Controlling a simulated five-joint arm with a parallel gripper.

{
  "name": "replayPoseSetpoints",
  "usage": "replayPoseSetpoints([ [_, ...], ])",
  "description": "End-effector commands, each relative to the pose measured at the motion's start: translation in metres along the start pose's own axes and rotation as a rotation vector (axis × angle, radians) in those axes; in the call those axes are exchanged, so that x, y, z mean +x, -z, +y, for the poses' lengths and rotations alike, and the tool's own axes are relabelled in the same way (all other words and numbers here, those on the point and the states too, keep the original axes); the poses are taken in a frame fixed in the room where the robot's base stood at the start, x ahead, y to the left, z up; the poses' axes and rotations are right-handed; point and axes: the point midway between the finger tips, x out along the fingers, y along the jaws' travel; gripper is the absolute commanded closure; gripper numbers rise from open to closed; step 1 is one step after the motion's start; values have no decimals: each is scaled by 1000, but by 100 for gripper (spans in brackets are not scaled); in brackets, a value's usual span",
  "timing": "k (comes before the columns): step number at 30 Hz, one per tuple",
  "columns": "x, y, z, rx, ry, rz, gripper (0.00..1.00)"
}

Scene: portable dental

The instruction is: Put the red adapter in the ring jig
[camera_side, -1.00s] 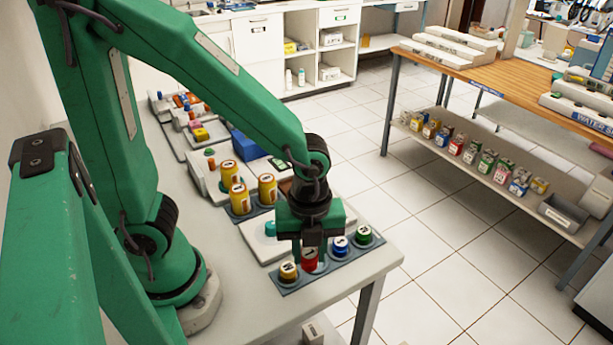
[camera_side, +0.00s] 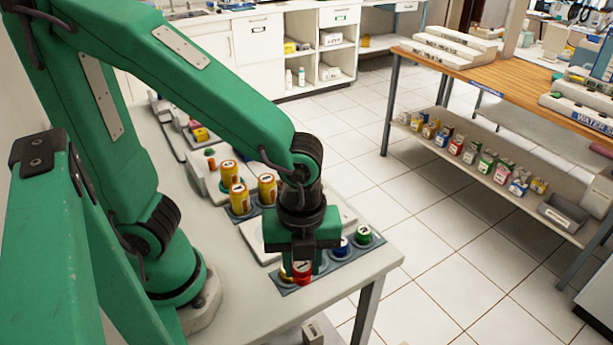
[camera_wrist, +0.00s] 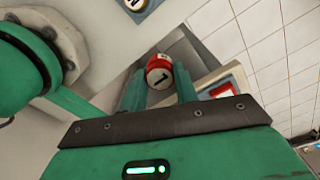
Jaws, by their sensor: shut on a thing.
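The red adapter (camera_side: 302,273) is between the fingers of my gripper (camera_side: 303,262), which is shut on it. It also shows in the wrist view (camera_wrist: 159,72), its numbered top between the two green fingertips (camera_wrist: 160,88). In the side view the adapter is over the left end of the dark rack (camera_side: 286,289) and covers most of the amber cap there. I cannot tell its height above the rack. A white plate (camera_side: 252,243) lies behind the rack, mostly hidden by my gripper. I cannot tell which thing is the ring jig.
A blue cap (camera_side: 339,246) and a green cap (camera_side: 363,235) stand in the rack to the right. Several yellow cylinders (camera_side: 239,198) stand in a holder behind. The table's front edge is close to the rack.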

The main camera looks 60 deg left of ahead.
Motion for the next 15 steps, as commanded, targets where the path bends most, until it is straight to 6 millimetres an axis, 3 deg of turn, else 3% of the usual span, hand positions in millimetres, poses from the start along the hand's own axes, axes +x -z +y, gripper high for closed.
replayPoseSetpoints([
  [15, 1, -7, -5, -29, -1, 0, 93],
])
